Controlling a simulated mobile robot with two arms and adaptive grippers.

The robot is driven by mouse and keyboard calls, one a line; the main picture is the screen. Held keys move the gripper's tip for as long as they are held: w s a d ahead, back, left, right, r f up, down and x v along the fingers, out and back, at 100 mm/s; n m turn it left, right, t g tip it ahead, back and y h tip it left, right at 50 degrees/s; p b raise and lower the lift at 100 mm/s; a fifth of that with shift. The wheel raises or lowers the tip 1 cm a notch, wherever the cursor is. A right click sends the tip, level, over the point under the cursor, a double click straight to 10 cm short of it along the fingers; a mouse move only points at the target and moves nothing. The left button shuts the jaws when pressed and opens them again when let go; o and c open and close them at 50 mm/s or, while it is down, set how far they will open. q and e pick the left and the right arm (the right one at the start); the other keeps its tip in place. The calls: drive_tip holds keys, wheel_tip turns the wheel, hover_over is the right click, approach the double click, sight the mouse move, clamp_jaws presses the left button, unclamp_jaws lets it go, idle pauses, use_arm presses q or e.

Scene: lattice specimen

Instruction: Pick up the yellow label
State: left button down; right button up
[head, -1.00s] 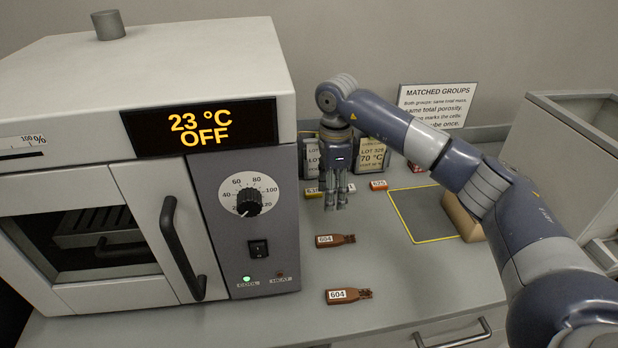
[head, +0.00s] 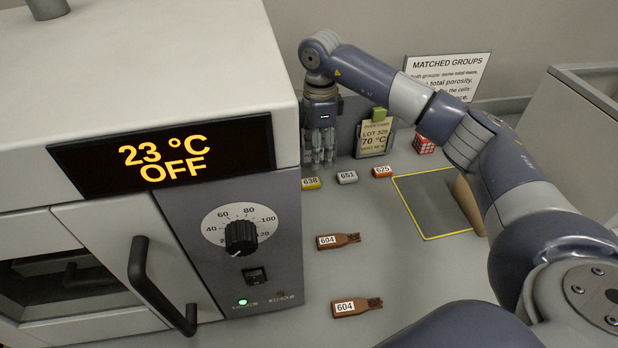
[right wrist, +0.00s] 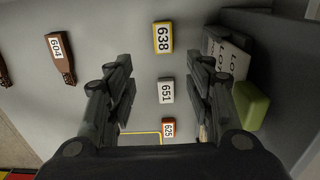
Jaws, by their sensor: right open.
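The yellow label (head: 311,183), marked 638, lies flat on the counter at the left end of a short row of labels. In the right wrist view the yellow label (right wrist: 162,37) shows near the top, ahead of the fingers and clear of them. My right gripper (head: 321,163) points down just above and behind the row in the head view, apart from the labels. In the right wrist view its fingers (right wrist: 160,75) are spread and empty, with the white label 651 (right wrist: 166,90) seen between them. My left gripper is not in view.
The orange label 625 (head: 382,171) ends the row. Two brown specimens (head: 338,241) marked 604 lie nearer. The oven (head: 230,200) stands close on the left. A card stand (head: 374,138), a red patterned cube (head: 423,143) and a yellow-outlined mat (head: 436,203) are right of the gripper.

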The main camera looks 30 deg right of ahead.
hover_over(317, 180)
drive_tip(key=f, duration=0.4)
drive_tip(key=shift+s+a+f+p, duration=0.1)
drive_tip(key=shift+s+f+p, duration=0.05)
drive_tip(key=shift+s+p, duration=0.25)
drive_tip(key=f, duration=0.1)
drive_tip(key=f+p, duration=0.1)
drive_tip(key=f, duration=0.1)
drive_tip(key=f+p, duration=0.1)
drive_tip(key=f, duration=0.1)
drive_tip(key=shift+w+f, duration=0.15)
drive_tip(key=shift+w, duration=0.25)
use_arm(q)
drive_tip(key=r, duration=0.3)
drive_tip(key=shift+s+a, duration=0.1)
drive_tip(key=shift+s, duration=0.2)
use_arm(e)
drive_tip(key=c, duration=1)
